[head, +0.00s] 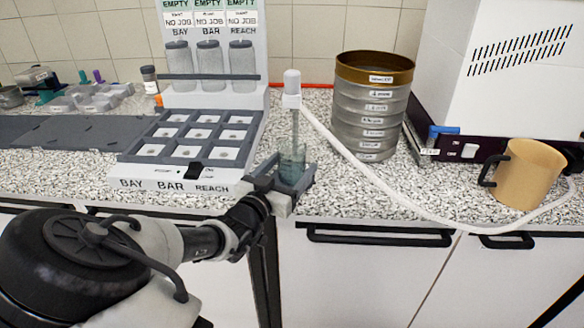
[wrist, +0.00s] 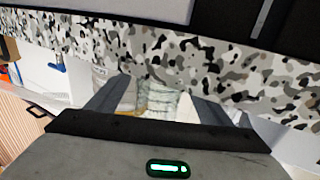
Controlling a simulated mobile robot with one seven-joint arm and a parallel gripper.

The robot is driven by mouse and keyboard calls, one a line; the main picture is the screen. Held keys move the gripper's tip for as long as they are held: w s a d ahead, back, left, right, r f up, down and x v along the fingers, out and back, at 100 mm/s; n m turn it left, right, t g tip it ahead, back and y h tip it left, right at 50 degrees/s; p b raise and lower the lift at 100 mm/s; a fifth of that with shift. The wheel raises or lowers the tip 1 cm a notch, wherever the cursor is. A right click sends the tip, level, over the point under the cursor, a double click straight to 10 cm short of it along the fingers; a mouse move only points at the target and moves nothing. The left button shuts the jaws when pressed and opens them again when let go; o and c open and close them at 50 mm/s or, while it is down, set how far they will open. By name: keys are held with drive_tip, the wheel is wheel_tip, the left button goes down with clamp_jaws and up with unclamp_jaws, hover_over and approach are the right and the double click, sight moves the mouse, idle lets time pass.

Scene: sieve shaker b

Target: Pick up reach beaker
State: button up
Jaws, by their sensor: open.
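A clear, bluish glass beaker (head: 293,160) stands at the counter's front edge, with a white-topped rod (head: 292,100) rising from it or just behind it. My gripper (head: 282,186) is at the beaker's lower part, jaws open on either side of it; I cannot tell whether they touch it. In the wrist view, a clear glass shape (wrist: 163,102) shows between the two dark fingers, its lower part hidden by my gripper. Another clear vessel (head: 243,64) sits in the back rack under the REACH sign. No name is readable on the beaker at my gripper.
A grey tray (head: 128,157) with labelled white squares lies just left of my gripper. A sieve stack (head: 368,105), a white hose (head: 350,155), a tan mug (head: 527,174) and a white machine (head: 500,60) are to the right. Speckled counter (head: 330,192) is free right of the beaker.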

drive_tip(key=b+x, duration=0.1)
drive_tip(key=x, duration=0.3)
drive_tip(key=shift+w+d+r, duration=0.1)
drive_tip(key=shift+w+d, duration=0.1)
drive_tip(key=shift+w, duration=0.15)
drive_tip(key=c, duration=1.3)
drive_tip(key=shift+r, duration=0.15)
